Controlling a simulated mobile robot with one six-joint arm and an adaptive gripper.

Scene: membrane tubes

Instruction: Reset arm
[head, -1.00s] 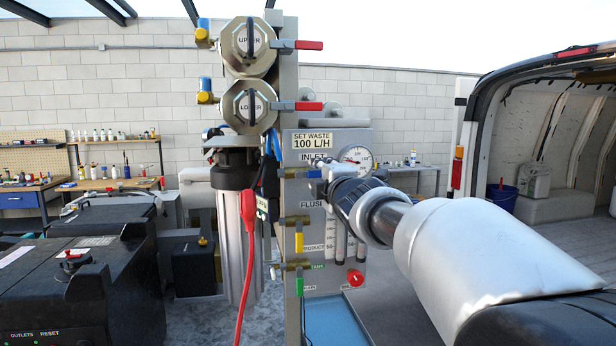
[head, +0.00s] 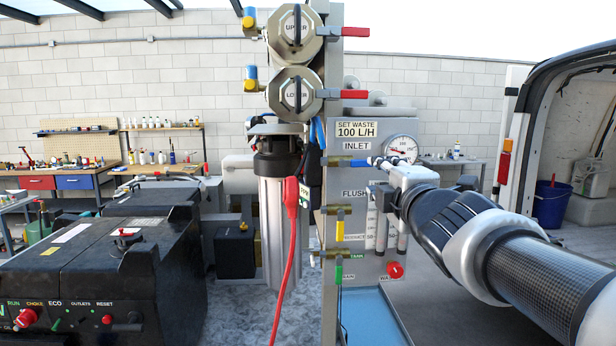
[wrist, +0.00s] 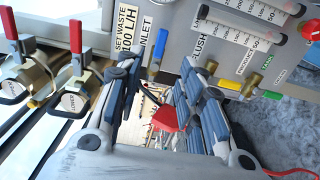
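My arm reaches in from the right in the head view. My gripper (head: 385,178) is in front of the grey control panel (head: 362,255), beside the INLET and FLUSH labels. In the wrist view, the two fingers of my gripper (wrist: 160,85) stand apart with nothing held between them. The blue-handled inlet valve (wrist: 157,52) lies just beyond the fingertips, and it also shows in the head view (head: 348,162). Whether the fingers touch it cannot be told. A red plug (wrist: 172,116) shows through the gap, farther back.
The filter housing (head: 272,220), a red cable (head: 286,270) and red-handled valves (head: 354,32) are on the panel's left and top. A black generator (head: 100,265) stands at left. An open van (head: 570,130) is at right. A workbench (head: 60,170) is behind.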

